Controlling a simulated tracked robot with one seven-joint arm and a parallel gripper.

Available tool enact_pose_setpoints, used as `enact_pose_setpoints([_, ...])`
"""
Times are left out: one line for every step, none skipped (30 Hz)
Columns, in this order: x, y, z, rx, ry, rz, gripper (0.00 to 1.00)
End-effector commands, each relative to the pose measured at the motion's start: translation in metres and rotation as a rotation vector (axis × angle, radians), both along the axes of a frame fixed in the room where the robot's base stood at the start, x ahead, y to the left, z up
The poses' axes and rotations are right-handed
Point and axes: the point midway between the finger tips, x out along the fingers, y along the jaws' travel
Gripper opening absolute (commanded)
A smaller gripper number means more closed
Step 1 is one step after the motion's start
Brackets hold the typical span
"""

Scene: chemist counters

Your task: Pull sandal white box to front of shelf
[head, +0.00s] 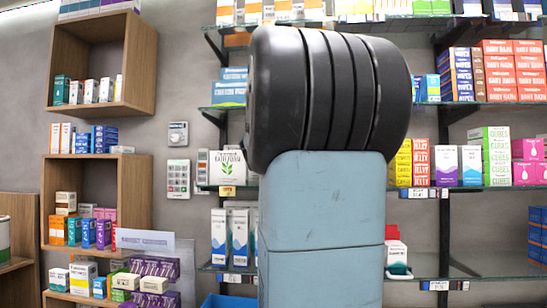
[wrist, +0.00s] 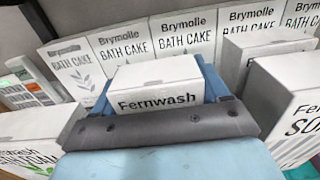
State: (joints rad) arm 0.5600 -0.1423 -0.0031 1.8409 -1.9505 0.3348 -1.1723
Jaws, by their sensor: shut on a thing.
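A white box lettered "Fernwash" (wrist: 157,84) sits between the blue fingers of my gripper (wrist: 160,76) in the wrist view. My gripper is shut on it, with a finger at each side. The dark bar of my gripper covers the lower part of its front, so any scent name is hidden. In the head view my own arm blocks the middle of the shelves, and the gripper and held box are hidden behind it.
White "Brymolle Bath Cake" boxes (wrist: 184,40) stand in a row behind. White boxes stand close at right (wrist: 285,95) and lower left (wrist: 40,135). In the head view, glass shelves (head: 480,264) carry many boxes; wooden cubbies (head: 140,65) stand left.

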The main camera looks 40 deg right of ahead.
Motion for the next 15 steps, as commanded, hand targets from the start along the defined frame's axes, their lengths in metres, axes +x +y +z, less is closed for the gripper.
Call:
enact_pose_setpoints([-0.002,0.004,0.000,0.000,0.000,0.002,0.42])
enact_pose_setpoints([-0.003,0.006,0.000,0.001,-0.001,0.002,0.42])
enact_pose_setpoints([-0.004,0.009,0.000,0.001,-0.002,0.001,0.42])
enact_pose_setpoints([-0.005,0.010,0.000,0.001,-0.002,0.001,0.42])
enact_pose_setpoints([-0.005,0.012,0.000,0.001,-0.002,0.001,0.42])
enact_pose_setpoints([-0.006,0.013,0.000,0.001,-0.001,0.000,0.42])
enact_pose_setpoints([-0.007,0.014,0.000,0.001,-0.001,0.000,0.42])
enact_pose_setpoints([-0.008,0.015,0.000,0.000,0.000,-0.001,0.42])
enact_pose_setpoints([-0.008,0.016,0.000,0.000,0.000,-0.001,0.42])
enact_pose_setpoints([-0.009,0.016,0.000,0.000,0.000,-0.002,0.42])
enact_pose_setpoints([-0.009,0.016,0.000,0.000,0.000,-0.003,0.42])
enact_pose_setpoints([-0.010,0.016,0.000,0.000,0.000,-0.003,0.42])
enact_pose_setpoints([-0.010,0.015,0.000,0.000,0.000,-0.004,0.42])
enact_pose_setpoints([-0.010,0.015,0.000,0.000,0.000,-0.005,0.42])
enact_pose_setpoints([-0.010,0.015,0.000,0.000,0.000,-0.005,0.42])
